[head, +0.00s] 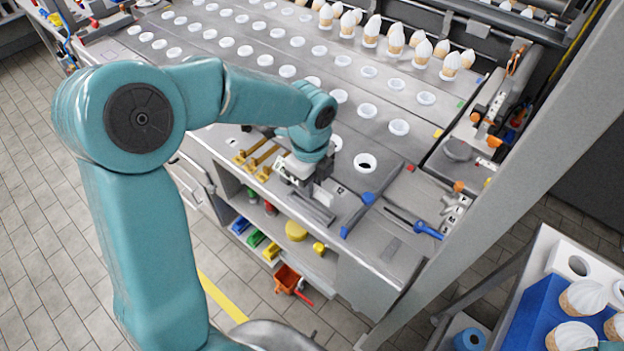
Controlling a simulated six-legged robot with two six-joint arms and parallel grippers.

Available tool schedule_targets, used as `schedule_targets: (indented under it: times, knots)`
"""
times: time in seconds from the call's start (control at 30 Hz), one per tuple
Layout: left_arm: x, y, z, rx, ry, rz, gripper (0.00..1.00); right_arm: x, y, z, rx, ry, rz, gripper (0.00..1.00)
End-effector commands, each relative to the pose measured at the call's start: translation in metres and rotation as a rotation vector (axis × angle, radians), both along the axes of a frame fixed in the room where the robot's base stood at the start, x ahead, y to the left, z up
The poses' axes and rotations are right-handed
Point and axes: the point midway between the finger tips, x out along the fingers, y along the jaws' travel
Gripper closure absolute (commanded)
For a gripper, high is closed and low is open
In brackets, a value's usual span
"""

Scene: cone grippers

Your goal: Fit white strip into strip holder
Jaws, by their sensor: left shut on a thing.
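My left arm comes in from the left and reaches down to the front edge of the grey workbench. My left gripper (303,180) points down there and is shut on a small white piece, likely the white strip (323,193), which shows just right of the fingers. Grey bar-like pieces (312,208) lie right below it at the bench edge; they may be the strip holder, but I cannot tell for sure. The gripper's body hides part of this spot, and I cannot tell whether strip and bars touch. My right gripper is not in view.
Yellow brackets (258,158) lie left of the gripper. A blue-handled tool (369,198) and a blue-handled screwdriver (428,230) lie to its right. Rows of white ring holders (287,71) fill the bench behind, some with topped cones (396,40). Coloured bins (257,239) sit on a shelf below.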

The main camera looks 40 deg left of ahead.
Motion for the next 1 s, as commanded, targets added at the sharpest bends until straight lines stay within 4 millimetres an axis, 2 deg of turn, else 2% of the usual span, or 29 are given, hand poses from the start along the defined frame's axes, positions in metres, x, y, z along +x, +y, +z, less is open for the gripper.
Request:
schedule_targets:
  times: [0.07, 0.53, 1.0]
  knots:
    - [0.000, 0.001, 0.000, 0.001, 0.010, 0.001, 1.00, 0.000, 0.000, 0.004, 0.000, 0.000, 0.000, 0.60]
    - [0.002, 0.001, -0.041, 0.001, 0.008, 0.001, 1.00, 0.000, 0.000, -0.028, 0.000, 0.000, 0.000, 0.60]
    - [0.003, 0.001, -0.044, 0.001, 0.008, 0.000, 1.00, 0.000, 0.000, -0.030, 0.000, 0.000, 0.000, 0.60]
